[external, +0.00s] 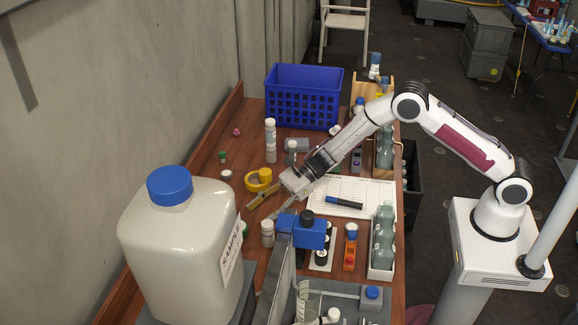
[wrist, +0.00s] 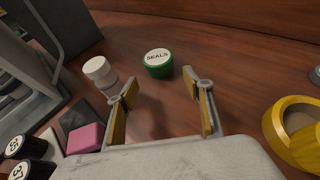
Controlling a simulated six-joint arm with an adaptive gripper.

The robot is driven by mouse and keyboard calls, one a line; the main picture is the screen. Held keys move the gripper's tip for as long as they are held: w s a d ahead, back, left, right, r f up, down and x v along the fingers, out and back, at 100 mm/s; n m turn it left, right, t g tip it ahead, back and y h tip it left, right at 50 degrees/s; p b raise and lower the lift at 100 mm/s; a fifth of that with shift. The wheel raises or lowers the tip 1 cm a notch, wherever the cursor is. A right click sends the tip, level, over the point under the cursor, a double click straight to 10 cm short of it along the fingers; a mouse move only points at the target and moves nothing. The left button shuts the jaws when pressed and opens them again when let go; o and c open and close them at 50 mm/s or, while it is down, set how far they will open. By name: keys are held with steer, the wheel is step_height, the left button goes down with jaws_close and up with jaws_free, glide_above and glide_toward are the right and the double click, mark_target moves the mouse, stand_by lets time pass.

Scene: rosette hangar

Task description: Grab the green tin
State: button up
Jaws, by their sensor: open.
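The green tin (wrist: 158,66) has a white top lettered "SEALS" and stands on the wooden table in the wrist view. In the external view, a small part of the green tin (external: 244,228) shows at the edge of the big white jug, which hides the rest. My gripper (wrist: 163,92) is open, with nothing between its fingers. The tin is apart from the fingers, just beyond the gap between their tips. In the external view my gripper (external: 260,212) reaches left over the table towards the jug side.
A white-capped bottle (wrist: 97,72) stands close left of the tin. A yellow ring-shaped thing (wrist: 296,130) lies at right, and a pink block (wrist: 85,138) at lower left. The big jug (external: 180,245) with a blue cap stands at the table's left. Bare wood lies between my fingers.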

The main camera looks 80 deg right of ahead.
steer(key=shift+x, duration=1.3)
steer(key=shift+w+a, duration=0.1)
steer(key=shift+x, duration=2.45)
steer(key=c, duration=0.9)
